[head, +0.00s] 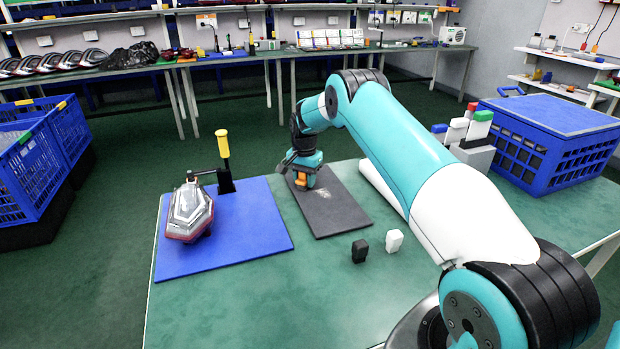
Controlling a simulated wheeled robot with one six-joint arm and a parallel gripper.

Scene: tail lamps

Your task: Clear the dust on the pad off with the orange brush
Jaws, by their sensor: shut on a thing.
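The dark grey pad (340,216) lies flat on the green table. A pale patch of dust (318,200) shows on the pad, near its middle. My gripper (303,176) is over the far part of the pad, pointing down. It is shut on the orange brush (302,182), which is just beyond the dust. The brush's lower end is small in the picture, and I cannot tell whether it touches the pad. My gripper's fingers are partly hidden.
A blue mat (255,235) left of the pad bears a tail lamp (190,212) and a clamp with a yellow handle (223,150). A black block (360,250) and a white block (394,240) stand near the pad. A blue crate (550,135) stands at right.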

